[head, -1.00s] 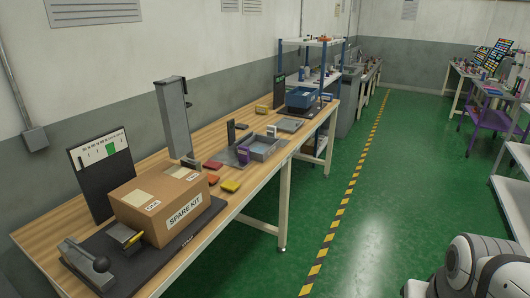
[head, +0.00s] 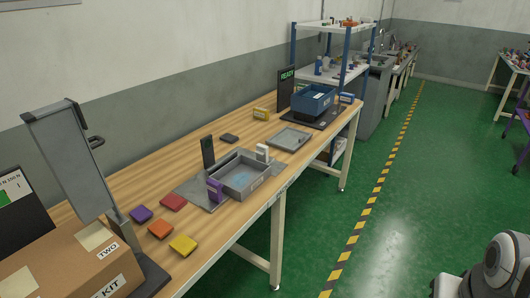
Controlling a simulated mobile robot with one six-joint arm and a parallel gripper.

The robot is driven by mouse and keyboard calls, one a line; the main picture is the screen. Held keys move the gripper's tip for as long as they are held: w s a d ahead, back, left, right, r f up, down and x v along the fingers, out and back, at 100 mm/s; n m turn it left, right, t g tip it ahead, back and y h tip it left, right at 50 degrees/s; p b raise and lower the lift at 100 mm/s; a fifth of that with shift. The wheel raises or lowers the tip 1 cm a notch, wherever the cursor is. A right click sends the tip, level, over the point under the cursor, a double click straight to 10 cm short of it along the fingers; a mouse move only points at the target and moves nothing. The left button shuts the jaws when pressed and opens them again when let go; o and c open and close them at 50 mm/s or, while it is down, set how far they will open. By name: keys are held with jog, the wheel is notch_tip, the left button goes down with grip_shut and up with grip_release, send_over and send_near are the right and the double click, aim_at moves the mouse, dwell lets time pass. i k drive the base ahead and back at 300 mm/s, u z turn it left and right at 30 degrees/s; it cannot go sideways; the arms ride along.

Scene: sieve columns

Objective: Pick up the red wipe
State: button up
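The red wipe (head: 173,202) is a small flat square lying on the wooden bench (head: 165,179) in the head view. It lies just right of a purple wipe (head: 140,214) and behind an orange wipe (head: 160,229). A yellow wipe (head: 183,245) lies closer to the bench's front edge. Nothing covers the red wipe. My gripper cannot be made out; only a white and dark rounded part of my own body shows at the lower right, apart from the bench.
A cardboard box (head: 72,268) and a grey upright panel (head: 72,160) stand left of the wipes. A grey tray (head: 240,176) on a plate stands to the right, with a purple box (head: 215,190) beside it. The green floor (head: 330,215) in front of the bench is clear.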

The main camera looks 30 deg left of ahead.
aim_at(174, 203)
jog(key=i, duration=1.5)
jog(key=u, duration=3.35)
jog(key=i, duration=1)
jog(key=z, duration=0.05)
